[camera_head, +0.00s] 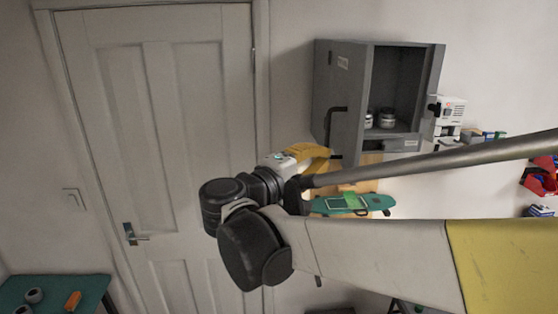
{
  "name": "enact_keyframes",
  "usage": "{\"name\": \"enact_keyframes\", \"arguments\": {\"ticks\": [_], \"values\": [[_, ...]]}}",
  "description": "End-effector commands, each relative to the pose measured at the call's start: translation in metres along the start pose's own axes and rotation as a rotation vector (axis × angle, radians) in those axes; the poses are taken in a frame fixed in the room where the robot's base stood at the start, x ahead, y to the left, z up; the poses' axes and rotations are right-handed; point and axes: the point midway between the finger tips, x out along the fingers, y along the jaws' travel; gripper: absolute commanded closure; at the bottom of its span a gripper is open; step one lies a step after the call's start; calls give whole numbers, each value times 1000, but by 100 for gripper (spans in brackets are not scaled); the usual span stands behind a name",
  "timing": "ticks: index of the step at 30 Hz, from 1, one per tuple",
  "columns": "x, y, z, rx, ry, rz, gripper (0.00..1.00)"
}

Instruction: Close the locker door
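The grey locker (407,62) is mounted on the wall at the upper right. Its front is open, and jars stand inside on its floor. The locker door (345,85) appears as the grey panel left of the opening, swung outward, with a small white label near its top. My arm reaches in from the right and bends back at mid-picture. Its yellow and white end section is just below the handle. My gripper's fingers cannot be made out, and I cannot tell whether anything touches the handle.
Two jars (387,118) are in the locker. A small white device (448,112) is right of it. A green board (350,203) lies below, partly behind my arm. A closed white room door (160,120) fills the left. A green-topped table (50,290) is at the lower left.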

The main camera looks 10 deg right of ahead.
Motion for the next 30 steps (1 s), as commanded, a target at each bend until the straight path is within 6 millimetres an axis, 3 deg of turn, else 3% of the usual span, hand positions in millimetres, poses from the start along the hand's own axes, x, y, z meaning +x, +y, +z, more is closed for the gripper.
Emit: {"name": "enact_keyframes", "arguments": {"ticks": [7,30], "values": [[22,1,24,0,-1,-1,100],[31,0,37,0,51,-1,100]]}}
